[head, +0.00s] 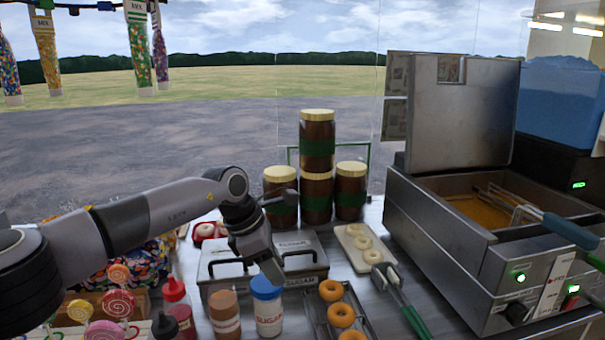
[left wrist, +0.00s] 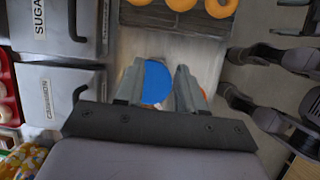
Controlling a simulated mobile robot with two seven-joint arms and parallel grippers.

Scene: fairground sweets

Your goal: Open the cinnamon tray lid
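The cinnamon tray (head: 213,256) is the left one of two steel trays on the counter, its lid down with a black bar handle (head: 231,267) on top. In the left wrist view the cinnamon lid (left wrist: 47,78) lies flat, with its label and dark handle (left wrist: 80,94) left of my fingers. My left gripper (head: 272,270) is over the front of the trays, right of the cinnamon handle and apart from it. In the left wrist view its fingers (left wrist: 159,90) are spread, with the blue cap of a sugar shaker showing between them.
The sugar tray (head: 305,262) adjoins on the right, its lid down. The blue-capped sugar shaker (head: 267,312), a brown shaker (head: 225,315) and a red bottle (head: 177,305) stand in front. Stacked jars (head: 317,190) stand behind. Doughnuts (head: 341,315) and a fryer (head: 425,225) are at right.

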